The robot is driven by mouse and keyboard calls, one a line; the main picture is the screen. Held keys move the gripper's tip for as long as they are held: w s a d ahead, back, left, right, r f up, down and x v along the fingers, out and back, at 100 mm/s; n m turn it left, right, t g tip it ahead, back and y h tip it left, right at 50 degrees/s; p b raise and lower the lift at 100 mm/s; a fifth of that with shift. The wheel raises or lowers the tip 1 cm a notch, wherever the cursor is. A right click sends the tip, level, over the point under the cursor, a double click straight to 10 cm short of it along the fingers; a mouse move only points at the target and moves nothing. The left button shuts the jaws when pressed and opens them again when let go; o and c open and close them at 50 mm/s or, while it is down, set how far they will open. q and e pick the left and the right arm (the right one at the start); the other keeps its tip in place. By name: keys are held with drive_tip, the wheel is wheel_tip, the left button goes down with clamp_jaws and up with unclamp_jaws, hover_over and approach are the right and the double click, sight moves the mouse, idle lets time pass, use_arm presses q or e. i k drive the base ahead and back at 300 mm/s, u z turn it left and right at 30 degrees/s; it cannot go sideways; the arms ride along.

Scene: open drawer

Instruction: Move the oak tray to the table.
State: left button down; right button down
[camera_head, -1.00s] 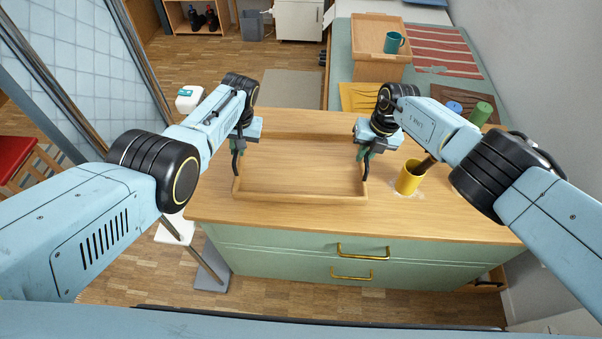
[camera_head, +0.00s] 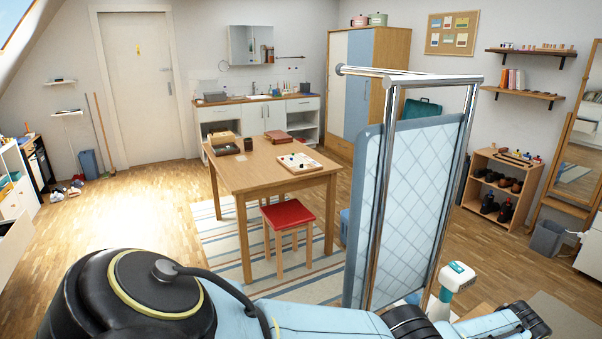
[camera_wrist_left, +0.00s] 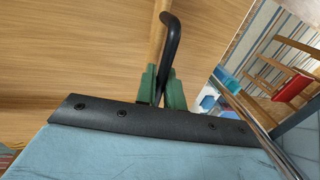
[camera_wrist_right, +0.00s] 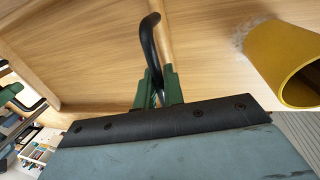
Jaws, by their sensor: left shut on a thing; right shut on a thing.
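The oak tray shows only in part. Its wooden rim with a black handle is in the left wrist view (camera_wrist_left: 157,42) and in the right wrist view (camera_wrist_right: 165,42). My left gripper (camera_wrist_left: 162,86) has its green fingers shut on the handle at one end. My right gripper (camera_wrist_right: 157,88) is shut on the handle at the other end. The tray appears to be over the wooden worktop; I cannot tell if it touches. The wooden table (camera_head: 232,182) stands mid-room in the head view. The tray and both grippers are outside the head view.
On the table are a white board with coloured pieces (camera_head: 298,163), a reddish-brown box (camera_head: 282,137) and an organiser (camera_head: 222,145); its front left is bare. A red stool (camera_head: 287,213) and folding screen (camera_head: 405,190) stand nearer.

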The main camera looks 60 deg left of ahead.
sight(250, 167)
drive_tip(key=k, duration=0.95)
drive_tip(key=u, duration=2.95)
drive_tip(key=i, duration=3.3)
